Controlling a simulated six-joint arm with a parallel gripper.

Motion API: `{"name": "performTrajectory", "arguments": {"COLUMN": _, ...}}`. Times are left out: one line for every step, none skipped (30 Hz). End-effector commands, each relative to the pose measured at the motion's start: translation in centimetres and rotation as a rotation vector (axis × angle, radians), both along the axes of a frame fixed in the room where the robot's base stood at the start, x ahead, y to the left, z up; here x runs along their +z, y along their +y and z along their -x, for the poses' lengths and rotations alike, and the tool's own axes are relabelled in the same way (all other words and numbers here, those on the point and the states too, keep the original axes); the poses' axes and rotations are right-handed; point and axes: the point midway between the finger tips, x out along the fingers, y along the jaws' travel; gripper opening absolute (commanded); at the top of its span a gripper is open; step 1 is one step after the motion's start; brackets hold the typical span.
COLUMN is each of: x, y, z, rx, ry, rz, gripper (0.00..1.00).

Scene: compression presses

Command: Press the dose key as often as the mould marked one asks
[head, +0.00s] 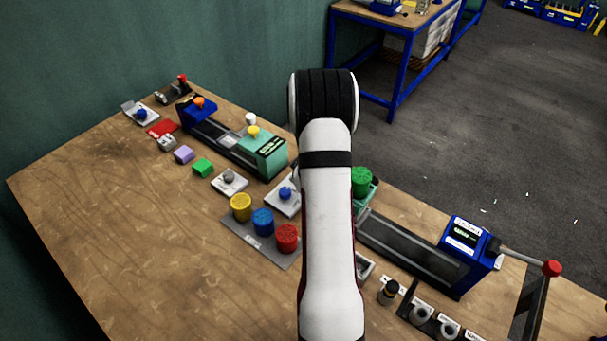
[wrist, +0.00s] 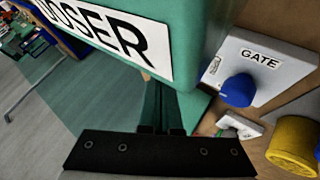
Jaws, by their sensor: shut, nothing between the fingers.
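A green box marked DOSER (wrist: 185,30) fills the top of the wrist view. In the head view only a teal part (head: 366,195) shows beside my arm, with a green round piece (head: 362,180) above it. My gripper (wrist: 161,128) is shut and empty, close to the doser in the wrist view; whether it touches is unclear. My arm hides it in the head view. I cannot make out the dose key or a mould marked one. Yellow (head: 241,207), blue (head: 263,222) and red (head: 287,238) cylinders stand on a grey plate (head: 252,241).
A white plate marked GATE (wrist: 278,62) with a blue knob (wrist: 238,90) lies beside the doser. A blue-ended press (head: 468,252) with a red-balled lever (head: 551,268) stands at right. A green-ended press (head: 262,155) stands behind left. The table's front left is clear.

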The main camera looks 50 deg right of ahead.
Motion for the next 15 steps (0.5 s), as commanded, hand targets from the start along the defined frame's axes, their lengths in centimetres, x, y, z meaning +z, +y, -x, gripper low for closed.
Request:
{"name": "performTrajectory", "arguments": {"x": -1.7, "y": 0.0, "z": 0.4, "rx": 0.004, "ry": 0.014, "rz": -0.012, "gripper": 0.0}}
{"name": "performTrajectory", "arguments": {"x": -1.7, "y": 0.1, "z": 0.4, "rx": 0.004, "ry": 0.014, "rz": -0.012, "gripper": 0.0}}
{"name": "performTrajectory", "arguments": {"x": -1.6, "y": 0.1, "z": 0.5, "rx": 0.004, "ry": 0.014, "rz": -0.012, "gripper": 0.0}}
{"name": "performTrajectory", "arguments": {"x": -1.6, "y": 0.1, "z": 0.5, "rx": 0.005, "ry": 0.013, "rz": -0.012, "gripper": 0.0}}
{"name": "performTrajectory", "arguments": {"x": -1.6, "y": 0.1, "z": 0.5, "rx": 0.005, "ry": 0.013, "rz": -0.012, "gripper": 0.0}}
{"name": "performTrajectory", "arguments": {"x": -1.6, "y": 0.1, "z": 0.5, "rx": 0.005, "ry": 0.013, "rz": -0.012, "gripper": 0.0}}
{"name": "performTrajectory", "arguments": {"x": -1.6, "y": 0.1, "z": 0.5, "rx": 0.005, "ry": 0.013, "rz": -0.012, "gripper": 0.0}}
{"name": "performTrajectory", "arguments": {"x": -1.6, "y": 0.1, "z": 0.5, "rx": 0.004, "ry": 0.013, "rz": -0.012, "gripper": 0.0}}
{"name": "performTrajectory", "arguments": {"x": -1.6, "y": 0.1, "z": 0.5, "rx": 0.004, "ry": 0.013, "rz": -0.012, "gripper": 0.0}}
{"name": "performTrajectory", "arguments": {"x": -1.6, "y": 0.1, "z": 0.5, "rx": 0.004, "ry": 0.013, "rz": -0.012, "gripper": 0.0}}
{"name": "performTrajectory", "arguments": {"x": -1.5, "y": 0.1, "z": 0.5, "rx": 0.004, "ry": 0.013, "rz": -0.011, "gripper": 0.0}}
{"name": "performTrajectory", "arguments": {"x": -1.2, "y": 0.1, "z": 0.5, "rx": 0.004, "ry": 0.013, "rz": -0.011, "gripper": 0.0}}
{"name": "performTrajectory", "arguments": {"x": -0.9, "y": 0.1, "z": 0.5, "rx": 0.004, "ry": 0.013, "rz": -0.011, "gripper": 0.0}}
{"name": "performTrajectory", "arguments": {"x": -0.6, "y": 0.1, "z": 0.5, "rx": 0.004, "ry": 0.013, "rz": -0.011, "gripper": 0.0}}
{"name": "performTrajectory", "arguments": {"x": -0.2, "y": 0.1, "z": 0.5, "rx": 0.004, "ry": 0.014, "rz": -0.012, "gripper": 0.0}}
